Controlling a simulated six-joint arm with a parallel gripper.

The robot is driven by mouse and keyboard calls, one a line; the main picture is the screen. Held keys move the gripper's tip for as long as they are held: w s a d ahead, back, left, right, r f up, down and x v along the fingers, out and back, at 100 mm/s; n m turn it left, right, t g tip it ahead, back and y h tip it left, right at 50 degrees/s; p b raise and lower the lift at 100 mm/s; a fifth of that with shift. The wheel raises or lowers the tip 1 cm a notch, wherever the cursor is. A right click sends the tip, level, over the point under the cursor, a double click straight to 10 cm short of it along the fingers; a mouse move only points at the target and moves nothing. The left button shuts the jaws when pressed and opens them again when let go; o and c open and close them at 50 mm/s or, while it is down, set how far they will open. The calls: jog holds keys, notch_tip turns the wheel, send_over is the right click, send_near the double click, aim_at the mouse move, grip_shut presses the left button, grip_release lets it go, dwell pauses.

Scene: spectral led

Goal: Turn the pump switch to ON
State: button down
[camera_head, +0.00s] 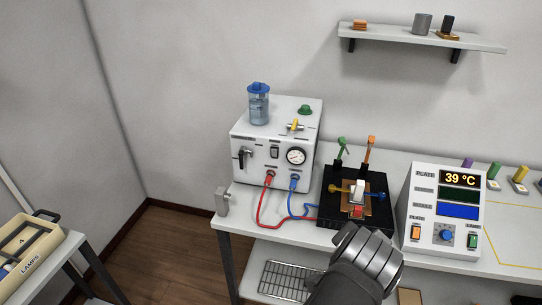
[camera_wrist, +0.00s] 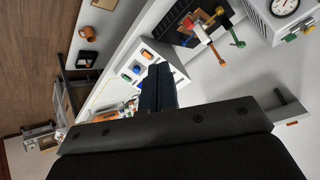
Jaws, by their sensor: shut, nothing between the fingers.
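The pump unit is a white box (camera_head: 262,150) on the bench at the picture's centre, with a gauge, a red and a blue hose and a blue-capped bottle on top. Its front carries a small dark rocker switch (camera_head: 274,152) and a black lever (camera_head: 244,155); their settings are too small to read. Part of the white box (camera_wrist: 272,18) shows at the top right of the wrist view. My gripper (camera_wrist: 158,68) is shut and empty in the wrist view, apart from the pump. In the head view my wrist is in front of the bench, right of the pump; the fingertips are hidden.
Right of the pump stands a black platform (camera_head: 328,207) with coloured handles. Further right is a control box (camera_head: 421,182) reading 39 °C. A wall shelf (camera_head: 420,38) is above. A hose loops in front of the pump. A grey block (camera_head: 223,202) sits at the bench's left edge.

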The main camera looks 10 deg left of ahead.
aim_at(272, 150)
jog(key=w+d+r+m+t+h, duration=0.3)
jog(key=w+d+r+m+t, duration=0.25)
jog(key=w+r+m, duration=0.55)
jog(key=w+d+r+m+g+h, duration=0.2)
jog(key=w+d+r+m+h, duration=0.2)
jog(key=d+r+m+h, duration=0.8)
jog(key=w+a+f+n+t+y, duration=0.2)
jog(key=w+a+f+n+y, duration=0.2)
jog(key=w+a+f+n, duration=0.4)
jog(key=w+a+f+n+t+y, duration=0.25)
jog(key=w+a+f+n, duration=0.35)
jog(key=a+f, duration=0.4)
jog(key=s+a+f+n+t+y, duration=0.25)
jog(key=a+f+n+y, duration=0.25)
jog(key=a+f+n, duration=0.65)
jog(key=s+a+f+n+t+y, duration=0.1)
jog(key=s+a+f+n+y, duration=0.4)
jog(key=a, duration=1.1)
jog(key=shift+n+y, duration=0.25)
jog(key=shift+y, duration=0.1)
jog(key=w+r, duration=0.1)
jog(key=w, duration=0.4)
jog(key=w+r, duration=0.1)
jog(key=w, duration=0.4)
jog(key=w+r, duration=0.1)
jog(key=w, duration=0.4)
jog(key=shift+w+a+r, duration=0.1)
jog(key=shift+w+a, duration=0.05)
jog(key=shift+w, duration=0.05)
